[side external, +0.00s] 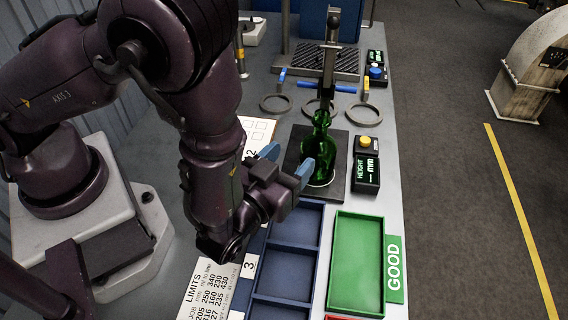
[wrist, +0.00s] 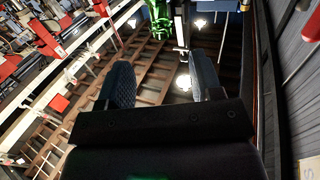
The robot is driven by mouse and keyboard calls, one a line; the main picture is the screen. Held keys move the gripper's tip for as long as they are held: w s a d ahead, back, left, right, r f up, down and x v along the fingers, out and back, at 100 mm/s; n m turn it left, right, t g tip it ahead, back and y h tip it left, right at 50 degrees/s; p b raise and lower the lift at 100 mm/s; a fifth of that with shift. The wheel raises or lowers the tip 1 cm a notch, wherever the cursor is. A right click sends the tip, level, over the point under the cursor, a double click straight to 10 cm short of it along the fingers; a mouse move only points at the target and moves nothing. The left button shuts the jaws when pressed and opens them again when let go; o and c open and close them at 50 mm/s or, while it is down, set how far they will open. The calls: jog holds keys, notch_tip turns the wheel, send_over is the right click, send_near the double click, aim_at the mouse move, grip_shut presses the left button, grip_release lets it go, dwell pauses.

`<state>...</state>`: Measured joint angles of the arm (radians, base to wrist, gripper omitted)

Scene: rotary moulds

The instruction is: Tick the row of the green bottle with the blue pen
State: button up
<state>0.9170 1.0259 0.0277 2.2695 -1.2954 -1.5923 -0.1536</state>
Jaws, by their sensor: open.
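The green bottle (side external: 321,150) stands upright on a round plate over a dark base, below a vertical gauge post. It also shows at the top edge of the wrist view (wrist: 158,14). My gripper (side external: 288,163) is open, its two blue-padded fingers just left of the bottle in the side view, with nothing seen between them; its fingers also show in the wrist view (wrist: 163,78). A white sheet with tick boxes (side external: 262,129) lies partly hidden behind my gripper. I cannot make out a blue pen for certain; small blue pieces lie near the rings.
A printed limits sheet (side external: 210,285), blue trays (side external: 290,262) and a green GOOD tray (side external: 357,262) are at the front. A height display (side external: 367,172) with a yellow button stands right of the bottle. Metal rings (side external: 361,115) lie behind it.

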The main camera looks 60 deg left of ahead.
aim_at(319, 128)
jog(key=x, duration=1.1)
jog(key=shift+w+a, duration=0.2)
jog(key=shift+w, duration=0.15)
jog(key=shift+c, duration=0.4)
jog(key=c, duration=0.7)
jog(key=o, duration=0.6)
jog(key=shift+d+r+y, duration=0.1)
jog(key=shift+y, duration=0.2)
